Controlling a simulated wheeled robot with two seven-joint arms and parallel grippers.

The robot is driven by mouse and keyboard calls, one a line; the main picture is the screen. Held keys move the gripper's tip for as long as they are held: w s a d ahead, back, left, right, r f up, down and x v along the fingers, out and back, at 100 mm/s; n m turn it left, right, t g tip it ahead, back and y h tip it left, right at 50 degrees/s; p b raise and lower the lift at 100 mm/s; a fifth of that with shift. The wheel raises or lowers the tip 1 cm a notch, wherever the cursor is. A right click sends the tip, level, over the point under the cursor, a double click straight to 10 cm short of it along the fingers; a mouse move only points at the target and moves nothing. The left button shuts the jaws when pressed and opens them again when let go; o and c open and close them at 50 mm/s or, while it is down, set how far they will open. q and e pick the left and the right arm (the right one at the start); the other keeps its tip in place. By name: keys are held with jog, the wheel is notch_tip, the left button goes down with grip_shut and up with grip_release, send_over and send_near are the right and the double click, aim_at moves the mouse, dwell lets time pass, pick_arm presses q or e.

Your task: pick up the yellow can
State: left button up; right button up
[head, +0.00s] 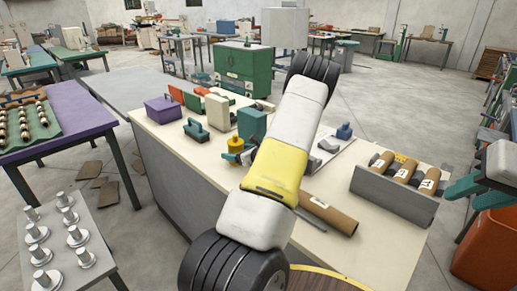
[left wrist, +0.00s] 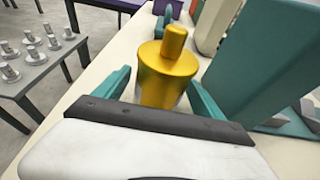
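The yellow can (head: 236,143) stands upright on the cream workbench (head: 340,255), left of my arm in the head view. In the left wrist view the can (left wrist: 167,68) is a gold cylinder with a narrower knob on top. My left gripper (left wrist: 160,78) has its teal fingers apart, one on each side of the can. I cannot tell whether either finger touches it. The can's lower part is hidden behind the gripper's dark edge. My right gripper (head: 474,192) is at the right edge, fingers apart and empty.
A teal block (head: 252,124) stands close beside the can. A green-handled tool (head: 196,130), a purple box (head: 163,109) and upright panels are behind. A brown tube (head: 328,214) and a grey rack of tubes (head: 392,194) lie to the right. An orange bin (head: 485,250) is at far right.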

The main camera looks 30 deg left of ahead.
pick_arm(q)
jog(key=shift+r, duration=0.1)
jog(key=c, duration=1.6)
